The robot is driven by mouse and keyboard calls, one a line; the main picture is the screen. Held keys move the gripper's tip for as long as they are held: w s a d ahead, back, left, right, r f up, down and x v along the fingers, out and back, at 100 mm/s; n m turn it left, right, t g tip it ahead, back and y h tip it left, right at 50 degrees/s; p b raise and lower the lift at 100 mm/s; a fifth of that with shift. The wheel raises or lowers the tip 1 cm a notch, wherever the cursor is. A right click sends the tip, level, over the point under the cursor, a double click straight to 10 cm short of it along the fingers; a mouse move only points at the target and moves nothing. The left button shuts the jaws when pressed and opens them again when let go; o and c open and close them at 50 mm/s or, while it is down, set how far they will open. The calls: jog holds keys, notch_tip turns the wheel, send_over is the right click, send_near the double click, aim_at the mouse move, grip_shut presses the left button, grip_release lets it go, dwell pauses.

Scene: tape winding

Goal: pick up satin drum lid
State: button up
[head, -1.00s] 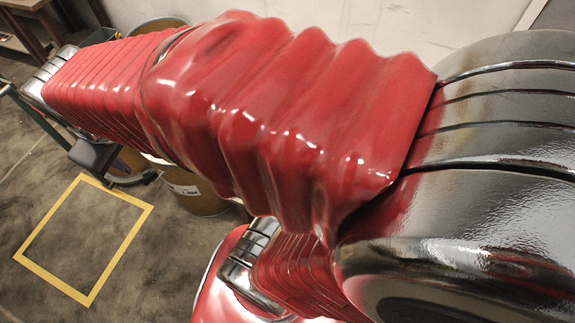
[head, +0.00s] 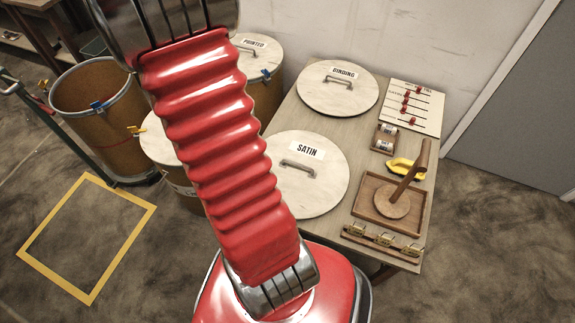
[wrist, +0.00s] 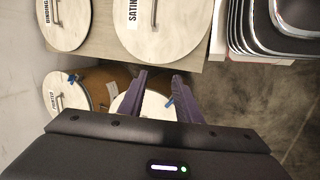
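The satin drum lid (head: 318,187) is a pale round disc with a grey bar handle (head: 298,169) and a label reading SATIN. It lies flat on the table, its left edge partly hidden behind my arm. The lid also shows at the top of the wrist view (wrist: 180,38), cut off by the frame edge. My gripper (wrist: 160,75) shows only in the wrist view. Its two purple fingers are apart with nothing held between them. In that picture they lie below the lid, over the drums beside the table, and do not touch the lid.
A wooden tray (head: 366,207) with an upright post stands to the right. An open drum (head: 90,118) and lidded drums, one labelled PRINTED (head: 240,66), stand left of the table.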

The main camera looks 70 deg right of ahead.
jog(key=s+d+f+g, duration=0.1)
jog(key=s+d+f, duration=0.4)
jog(key=f, duration=0.3)
jog(key=s+d+f+g+y, duration=0.1)
jog(key=s+d+f, duration=0.3)
jog(key=s+f, duration=0.4)
jog(key=shift+s+d+f+g+y, duration=0.3)
jog(key=shift+d+f, duration=0.05)
jog(key=shift+d, duration=0.05)
send_over(297, 164)
jog(key=w+a, duration=0.1)
jog(key=w, duration=0.2)
notch_tip(297, 164, down, 8)
jog(key=shift+r, duration=0.15)
jog(key=shift+x, duration=2.65)
jog(key=shift+s+r, duration=0.1)
jog(key=shift+c, duration=0.7)
grip_shut()
